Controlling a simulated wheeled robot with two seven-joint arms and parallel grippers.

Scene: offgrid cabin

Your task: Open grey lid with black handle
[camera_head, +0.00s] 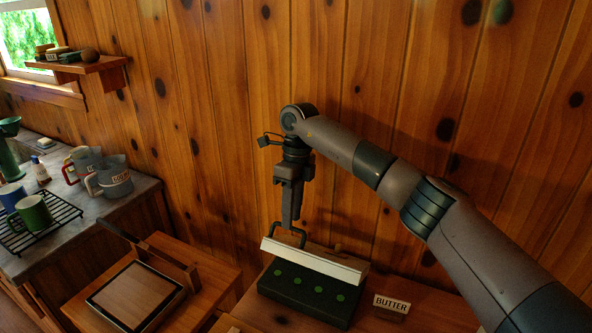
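A light grey lid (315,262) with a black loop handle (272,228) shows at the lower middle. It stands over a dark green box (302,302) with several green dots on its face. The lid shows as a narrow slanted slab along the back of the dotted face; its hinge is not visible. My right gripper (290,222) points straight down at the handle, its fingers close together at the top bar of the loop. It looks shut on the handle, though the fingertips are small here. My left gripper is out of view.
A BUTTER sign (392,304) stands right of the box. A framed board (135,293) lies on the wooden counter at left. The plank wall (230,120) rises close behind.

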